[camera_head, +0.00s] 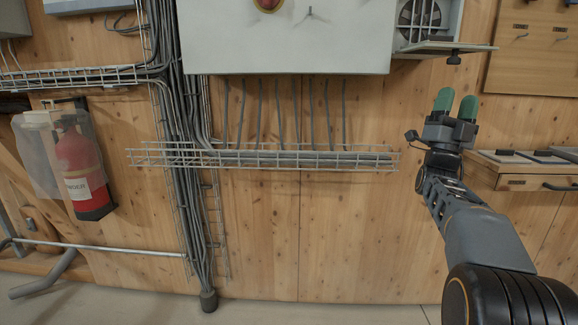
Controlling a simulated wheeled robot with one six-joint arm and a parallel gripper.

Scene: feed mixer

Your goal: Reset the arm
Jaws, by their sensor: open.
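My gripper (456,103) is at the right of the view, at the end of my raised arm. Its two green-tipped fingers point up and stand a little apart, with nothing visible between them. My arm comes in from the lower right corner. In the picture the gripper is below the small shelf and to the right of the wire cable tray. No other task object is named.
A white electrical cabinet (284,40) hangs at top centre, above a wire cable tray (262,158). A fan box (420,22) with a small shelf (446,47) is at upper right. A drawer bench (520,182) is at right. A fire extinguisher (80,165) hangs at left.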

